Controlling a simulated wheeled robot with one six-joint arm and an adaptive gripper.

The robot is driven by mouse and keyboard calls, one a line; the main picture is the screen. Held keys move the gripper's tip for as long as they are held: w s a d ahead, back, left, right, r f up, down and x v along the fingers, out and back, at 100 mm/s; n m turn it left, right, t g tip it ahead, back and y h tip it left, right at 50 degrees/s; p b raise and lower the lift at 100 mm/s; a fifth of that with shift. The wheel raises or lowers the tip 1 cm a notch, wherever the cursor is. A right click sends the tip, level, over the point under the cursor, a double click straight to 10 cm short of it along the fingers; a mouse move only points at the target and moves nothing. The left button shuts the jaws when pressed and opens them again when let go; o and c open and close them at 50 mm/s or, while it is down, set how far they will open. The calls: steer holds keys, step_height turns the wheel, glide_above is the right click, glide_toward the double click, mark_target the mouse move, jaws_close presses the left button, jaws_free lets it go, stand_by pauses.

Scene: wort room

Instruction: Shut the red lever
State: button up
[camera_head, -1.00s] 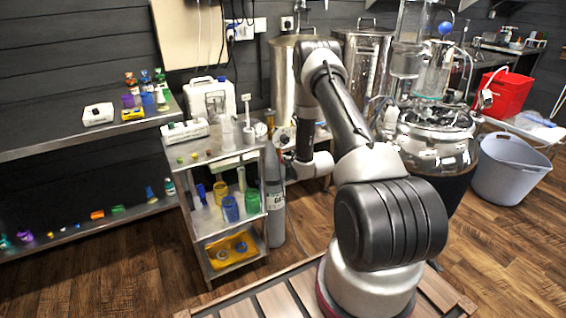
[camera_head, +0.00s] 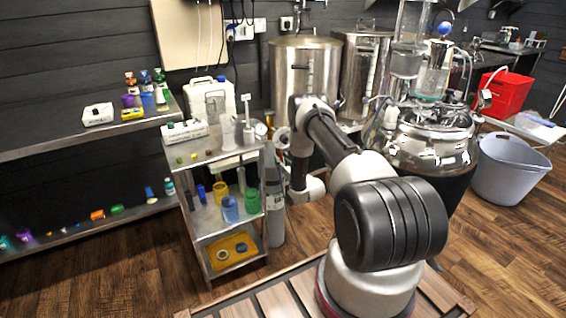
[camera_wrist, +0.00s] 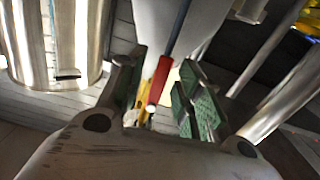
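The red lever (camera_wrist: 158,80) shows in the wrist view as a slim red bar with a rounded pale end, slanting between my gripper's fingers. My gripper (camera_wrist: 160,97) is open, with a dark finger to the left of the lever and a green-padded finger to its right. Gaps show on both sides, so it does not look clamped. A yellow piece (camera_wrist: 144,93) lies just left of the lever, partly hidden. In the head view I cannot make out the lever or my fingertips; my wrist is low in front of the steel tanks, right of the shelf cart.
A steel tank (camera_head: 305,72) stands behind my arm and a glass-topped vessel (camera_head: 432,140) to its right. A grey gas cylinder (camera_head: 274,200) stands beside the shelf cart (camera_head: 232,158). A grey tub (camera_head: 508,170) is at the right. Floor is open at the front left.

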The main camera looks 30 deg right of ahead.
jaws_close()
stand_by(0.4)
steer(key=d+r+n, duration=0.1)
steer(key=n, duration=0.4)
steer(key=d+r+n, duration=0.1)
steer(key=n, duration=0.5)
steer(key=d+r+n, duration=0.1)
steer(key=n, duration=0.5)
steer(key=shift+w+d+r, duration=0.1)
steer(key=shift+d+r, duration=0.15)
steer(key=shift+r, duration=0.1)
steer(key=shift+n, duration=0.3)
jaws_free()
